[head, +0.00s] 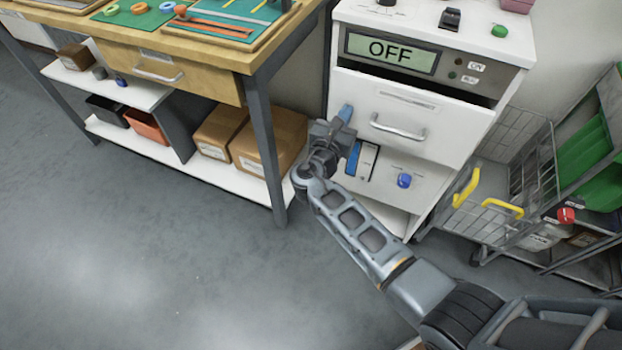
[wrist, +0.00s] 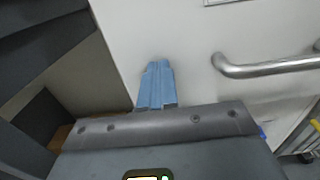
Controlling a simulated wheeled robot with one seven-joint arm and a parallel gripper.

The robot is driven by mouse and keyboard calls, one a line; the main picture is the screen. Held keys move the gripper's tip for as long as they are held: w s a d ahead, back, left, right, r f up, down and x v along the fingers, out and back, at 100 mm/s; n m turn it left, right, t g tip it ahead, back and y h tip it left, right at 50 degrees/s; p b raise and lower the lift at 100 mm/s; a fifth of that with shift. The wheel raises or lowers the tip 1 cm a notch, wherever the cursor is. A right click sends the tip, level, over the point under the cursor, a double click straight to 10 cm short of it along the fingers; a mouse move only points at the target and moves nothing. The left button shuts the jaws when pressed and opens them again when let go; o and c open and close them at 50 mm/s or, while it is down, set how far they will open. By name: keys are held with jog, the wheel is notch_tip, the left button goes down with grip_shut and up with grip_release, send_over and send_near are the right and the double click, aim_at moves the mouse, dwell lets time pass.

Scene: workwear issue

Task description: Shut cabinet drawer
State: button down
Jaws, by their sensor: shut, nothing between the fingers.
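The white cabinet drawer (head: 383,98) stands out a little from the cabinet (head: 475,30), with a dark gap along its top edge. Its metal bar handle (head: 398,128) is on the front, and in the wrist view the handle (wrist: 265,69) is to the right of my fingers. My gripper (head: 345,113) is shut and empty, its blue fingertips at the left part of the drawer front. In the wrist view the fingers (wrist: 157,85) point at the plain white drawer front (wrist: 180,40). I cannot tell whether they touch it.
A wooden workbench (head: 225,85) with its own drawer stands at the left. A wire cart (head: 490,222) with yellow handles stands at the right. The grey floor (head: 140,240) is clear.

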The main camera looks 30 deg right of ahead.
aim_at(353, 102)
jog(key=x, duration=0.4)
jog(key=shift+w+d+b, duration=0.1)
jog(key=shift+b, duration=0.3)
jog(key=shift+w+d+r, duration=0.1)
jog(key=shift+w+d, duration=0.1)
jog(key=shift+d, duration=0.05)
jog(key=shift+d+r, duration=0.1)
